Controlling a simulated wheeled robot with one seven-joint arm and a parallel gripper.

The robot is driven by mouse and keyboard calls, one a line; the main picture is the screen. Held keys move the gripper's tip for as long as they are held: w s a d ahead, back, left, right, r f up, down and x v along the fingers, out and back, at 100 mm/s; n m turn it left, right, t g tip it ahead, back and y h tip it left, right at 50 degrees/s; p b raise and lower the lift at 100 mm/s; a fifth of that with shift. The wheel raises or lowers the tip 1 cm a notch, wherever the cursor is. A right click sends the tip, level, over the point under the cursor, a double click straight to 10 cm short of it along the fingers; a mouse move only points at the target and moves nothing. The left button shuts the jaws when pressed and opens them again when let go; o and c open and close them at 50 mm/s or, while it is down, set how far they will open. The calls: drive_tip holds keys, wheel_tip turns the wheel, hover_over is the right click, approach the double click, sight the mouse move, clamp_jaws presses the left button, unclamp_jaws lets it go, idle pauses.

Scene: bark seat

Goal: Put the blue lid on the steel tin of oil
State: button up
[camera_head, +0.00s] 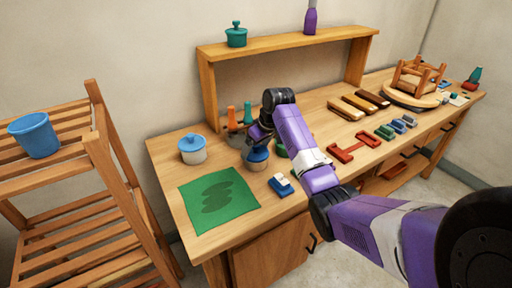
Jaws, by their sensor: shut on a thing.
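A pale grey tin (193,155) stands on the bench at the left, behind the green cloth. A light blue lid (192,141) with a knob sits on top of it. I cannot tell if this is the steel tin of oil. My gripper (258,147) points down at the bench's left-middle, to the right of that tin. It is shut on a small round thing, dark blue above and tan below (257,158). I cannot tell what this thing is, or whether it touches the bench. My fingers partly hide it.
Orange-topped things (231,114) stand close behind my gripper, and a green item is partly hidden to its right. A blue-and-white block (281,185) lies in front. The green cloth (219,201) lies flat at the front left. A raised shelf (285,44) spans the back.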

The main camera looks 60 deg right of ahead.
drive_tip(key=shift+f, duration=0.4)
drive_tip(key=o, duration=1.1)
drive_tip(key=shift+r, duration=0.15)
drive_tip(key=shift+r+p, duration=3.3)
drive_tip(key=shift+r, duration=0.1)
